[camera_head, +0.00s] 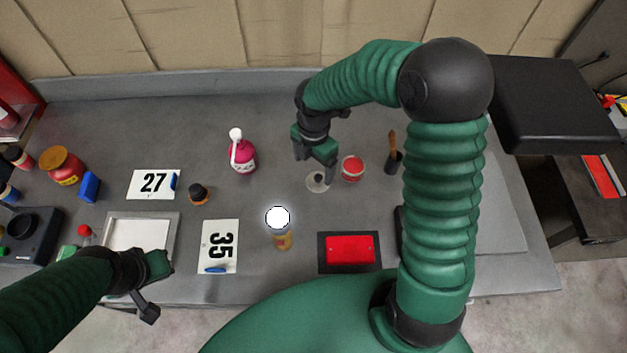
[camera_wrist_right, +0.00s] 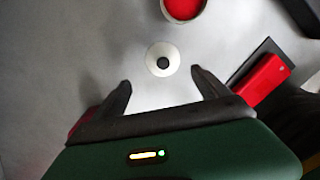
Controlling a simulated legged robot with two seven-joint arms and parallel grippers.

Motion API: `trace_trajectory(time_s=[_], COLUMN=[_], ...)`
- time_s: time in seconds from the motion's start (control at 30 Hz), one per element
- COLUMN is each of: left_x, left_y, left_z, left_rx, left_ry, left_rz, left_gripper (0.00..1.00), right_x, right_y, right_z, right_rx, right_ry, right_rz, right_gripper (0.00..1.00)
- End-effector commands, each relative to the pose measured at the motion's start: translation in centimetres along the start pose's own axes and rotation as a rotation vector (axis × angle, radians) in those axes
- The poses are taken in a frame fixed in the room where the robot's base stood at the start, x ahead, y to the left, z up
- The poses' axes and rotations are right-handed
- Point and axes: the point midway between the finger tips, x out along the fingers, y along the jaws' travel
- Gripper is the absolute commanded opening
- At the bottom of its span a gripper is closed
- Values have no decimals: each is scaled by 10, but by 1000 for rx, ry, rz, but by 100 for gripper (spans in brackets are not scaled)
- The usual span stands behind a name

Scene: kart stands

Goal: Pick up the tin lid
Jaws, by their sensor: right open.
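The tin lid (camera_head: 317,184) is a pale round disc with a dark knob, lying flat on the grey bench. In the right wrist view the lid (camera_wrist_right: 155,50) lies just beyond the fingertips, roughly centred between them. My right gripper (camera_head: 323,172) is above the lid and partly covers it in the head view. In the wrist view this right gripper (camera_wrist_right: 161,80) is open, with nothing between its fingers. My left gripper (camera_head: 153,287) is low at the left, over the front of the bench near a white tray; its jaw opening is unclear.
An open red tin (camera_head: 353,168) stands close right of the lid.

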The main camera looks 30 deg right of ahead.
Motion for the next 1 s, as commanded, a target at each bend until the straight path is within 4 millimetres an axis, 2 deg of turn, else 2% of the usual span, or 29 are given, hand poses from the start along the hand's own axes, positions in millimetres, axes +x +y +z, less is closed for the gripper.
trace_trajectory(time_s=[0.17, 0.4, 0.67, 1.0], left_x=[0, 0, 0, 0], left_y=[0, 0, 0, 0], left_z=[0, 0, 0, 0], left_rx=[1, 1, 1, 1], left_ry=[1, 1, 0, 0], left_rz=[0, 0, 0, 0], left_gripper=[0, 0, 0, 0], right_x=[19, 58, 62, 63], right_y=[-2, 0, -1, -2], right_z=[0, -3, 0, 1], right_rx=[2, -1, 2, 3], right_ry=[1, -4, -3, -2], right_rz=[-1, -3, 1, 0], right_gripper=[86, 86, 84, 40])
